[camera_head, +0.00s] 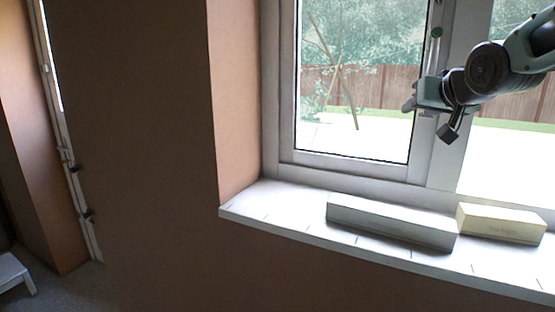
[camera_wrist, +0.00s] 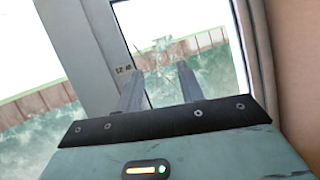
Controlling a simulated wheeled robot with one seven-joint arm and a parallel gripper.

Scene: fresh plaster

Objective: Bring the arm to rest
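My arm (camera_head: 487,70) reaches in from the right edge in the head view, in front of the window. My gripper (camera_head: 408,106) is at its end, pointing left, well above the window sill. In the wrist view my gripper (camera_wrist: 160,82) shows two grey fingers standing apart with a gap between them. Nothing is held between them; only the window and the garden outside show behind.
A white window sill (camera_head: 290,226) runs below the arm. A long grey-white block (camera_head: 390,221) and a shorter cream block (camera_head: 500,223) lie on it. The white window frame (camera_head: 350,172) stands behind the gripper. A white stool (camera_head: 14,273) stands at lower left.

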